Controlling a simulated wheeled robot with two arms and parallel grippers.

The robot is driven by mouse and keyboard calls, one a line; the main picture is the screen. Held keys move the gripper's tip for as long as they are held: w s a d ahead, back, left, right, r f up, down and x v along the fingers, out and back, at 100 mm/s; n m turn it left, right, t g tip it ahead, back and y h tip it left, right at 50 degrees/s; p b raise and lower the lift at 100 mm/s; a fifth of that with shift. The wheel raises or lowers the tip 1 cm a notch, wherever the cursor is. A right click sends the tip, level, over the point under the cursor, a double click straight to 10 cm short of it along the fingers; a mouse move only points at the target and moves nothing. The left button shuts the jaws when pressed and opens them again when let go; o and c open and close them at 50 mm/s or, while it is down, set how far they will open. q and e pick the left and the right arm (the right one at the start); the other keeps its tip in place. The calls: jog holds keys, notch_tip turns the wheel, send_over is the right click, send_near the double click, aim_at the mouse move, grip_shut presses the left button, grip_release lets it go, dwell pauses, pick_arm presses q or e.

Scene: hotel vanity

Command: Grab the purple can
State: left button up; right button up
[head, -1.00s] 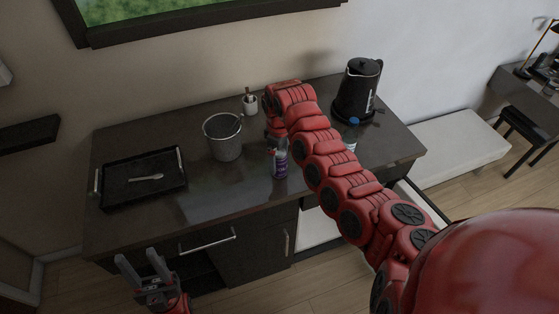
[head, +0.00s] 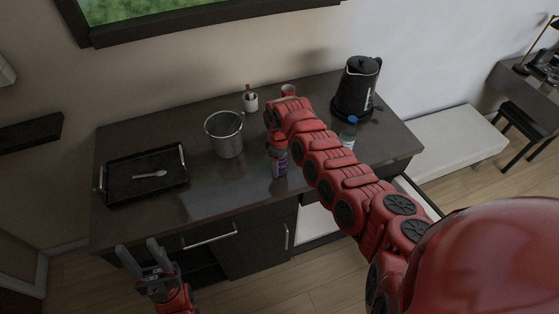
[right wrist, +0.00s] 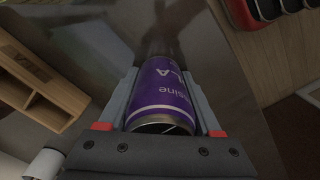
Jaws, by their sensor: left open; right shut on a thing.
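The purple can (head: 279,163) stands near the front middle of the dark vanity top (head: 200,206). In the right wrist view the purple can (right wrist: 162,92) fills the space between the two fingers, its label and metal end showing. My right gripper (right wrist: 162,100) is shut on the can; in the head view my right gripper (head: 277,146) is at the can's top and partly hidden by its own wrist. My left gripper (head: 140,260) is open and empty, below and in front of the vanity's front edge.
A metal bucket (head: 225,136), a black tray (head: 122,184) with a light utensil (head: 150,174), and a cup (head: 251,104) stand left of my right arm. A red item (head: 288,90), a black kettle (head: 358,88) and a blue-capped bottle (head: 349,131) stand behind or right of it.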

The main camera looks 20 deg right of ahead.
grip_shut()
jog(key=shift+r, duration=0.1)
